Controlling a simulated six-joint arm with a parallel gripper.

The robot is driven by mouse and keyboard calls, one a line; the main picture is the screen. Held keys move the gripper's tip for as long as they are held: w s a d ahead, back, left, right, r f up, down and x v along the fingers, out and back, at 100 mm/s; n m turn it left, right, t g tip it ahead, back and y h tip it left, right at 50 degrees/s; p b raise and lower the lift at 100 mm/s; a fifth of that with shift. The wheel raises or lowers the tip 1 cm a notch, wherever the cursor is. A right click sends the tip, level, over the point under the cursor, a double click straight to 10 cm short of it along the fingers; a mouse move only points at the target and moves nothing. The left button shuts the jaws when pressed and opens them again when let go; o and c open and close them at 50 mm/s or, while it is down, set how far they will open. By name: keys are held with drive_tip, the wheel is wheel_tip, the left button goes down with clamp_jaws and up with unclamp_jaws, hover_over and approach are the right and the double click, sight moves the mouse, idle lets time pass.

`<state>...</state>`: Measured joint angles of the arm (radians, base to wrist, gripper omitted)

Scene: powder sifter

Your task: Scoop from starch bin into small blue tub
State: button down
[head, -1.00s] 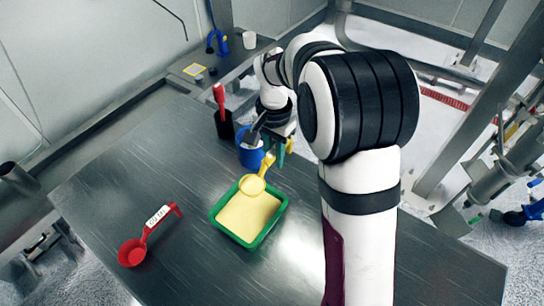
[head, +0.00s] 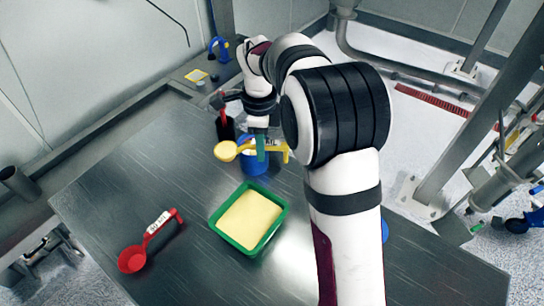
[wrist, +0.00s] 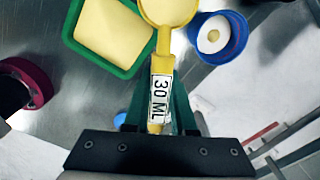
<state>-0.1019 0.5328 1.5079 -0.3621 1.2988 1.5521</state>
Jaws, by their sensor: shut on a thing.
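My gripper (head: 261,149) has green fingers shut on the handle of a yellow scoop (head: 225,151) labelled 30 ML. In the wrist view the scoop (wrist: 168,10) points up between the fingers (wrist: 160,90); I cannot tell what its bowl holds. The green starch bin (head: 217,230) holds pale yellow powder and stands on the table, nearer than the gripper; it also shows in the wrist view (wrist: 72,30). In the wrist view the tub (wrist: 240,38) is right of the scoop, with a small yellowish patch inside.
A red scoop (head: 132,259) lies at the table's left. A dark holder (head: 224,128) with a red-handled tool stands behind the tub. A blue thing (head: 385,229) is mostly hidden by my arm. The table's left middle is clear.

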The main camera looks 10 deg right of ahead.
drive_tip(key=w+a+m, duration=0.1)
drive_tip(key=m, duration=0.4)
drive_tip(key=w+a+m+y, duration=0.1)
drive_tip(key=m, duration=0.4)
drive_tip(key=w+a+m+y, duration=0.1)
drive_tip(key=m, duration=0.4)
drive_tip(key=shift+a+r, duration=0.3)
drive_tip(key=shift+a, duration=0.05)
drive_tip(key=shift+d, duration=0.1)
drive_tip(key=shift+s+d+f+y, duration=0.1)
drive_tip(key=shift+f+y, duration=0.05)
drive_tip(key=shift+y, duration=0.55)
drive_tip(key=shift+d+f+y, duration=0.1)
drive_tip(key=shift+y, duration=0.6)
